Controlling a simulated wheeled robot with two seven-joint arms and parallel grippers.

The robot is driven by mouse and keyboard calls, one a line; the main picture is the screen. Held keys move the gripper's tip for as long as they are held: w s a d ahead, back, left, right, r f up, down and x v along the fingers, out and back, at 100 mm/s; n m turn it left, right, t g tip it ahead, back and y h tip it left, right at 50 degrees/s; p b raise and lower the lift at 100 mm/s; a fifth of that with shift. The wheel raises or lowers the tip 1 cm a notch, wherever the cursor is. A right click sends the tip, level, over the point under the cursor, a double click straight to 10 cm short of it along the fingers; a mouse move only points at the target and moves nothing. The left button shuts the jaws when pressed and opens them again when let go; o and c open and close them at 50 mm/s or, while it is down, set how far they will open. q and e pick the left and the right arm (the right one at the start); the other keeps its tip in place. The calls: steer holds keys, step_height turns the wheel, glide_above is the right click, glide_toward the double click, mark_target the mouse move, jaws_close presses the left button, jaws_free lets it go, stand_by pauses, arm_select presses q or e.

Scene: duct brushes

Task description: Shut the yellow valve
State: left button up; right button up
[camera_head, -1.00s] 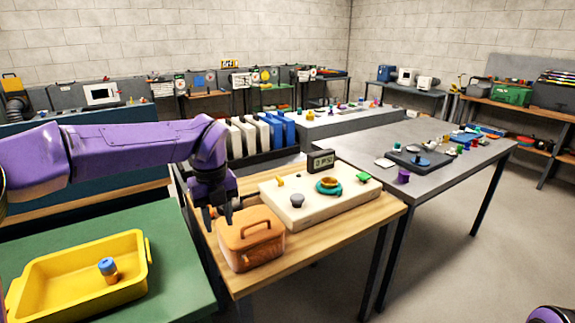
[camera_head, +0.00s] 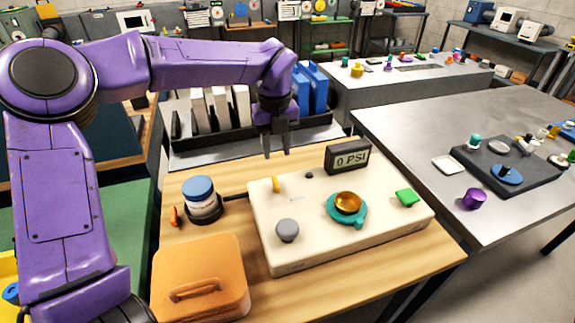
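A cream panel (camera_head: 300,253) lies on the wooden table. A small yellow lever (camera_head: 277,184), which looks like the yellow valve, stands near its back left corner. The panel also carries a gold dome (camera_head: 347,202) on a teal ring (camera_head: 349,219), a grey knob (camera_head: 287,230) and a green piece (camera_head: 407,197). A display (camera_head: 348,157) behind them reads 0 PSI. My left gripper (camera_head: 276,152) points down with its fingers apart and empty, above and slightly behind the yellow lever, not visibly touching it. My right gripper is out of view.
An orange lidded box (camera_head: 200,275) sits at the table's front left. A blue-capped jar (camera_head: 200,197) stands in a dark holder left of the panel. Behind the table is a black rack (camera_head: 240,143) with white and blue binders. A grey table (camera_head: 450,110) stands at right.

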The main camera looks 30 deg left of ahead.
mark_target(276, 181)
arm_select(q)
steer(key=f, duration=0.1)
steer(key=s+f, duration=0.1)
steer(key=f, duration=0.1)
steer(key=shift+s, duration=0.3)
steer(key=f, duration=0.6)
steer(key=shift+w, duration=0.4)
steer(key=shift+s+f, duration=0.1)
steer(key=shift+f, duration=0.05)
steer(key=shift+s, duration=0.1)
jaws_close()
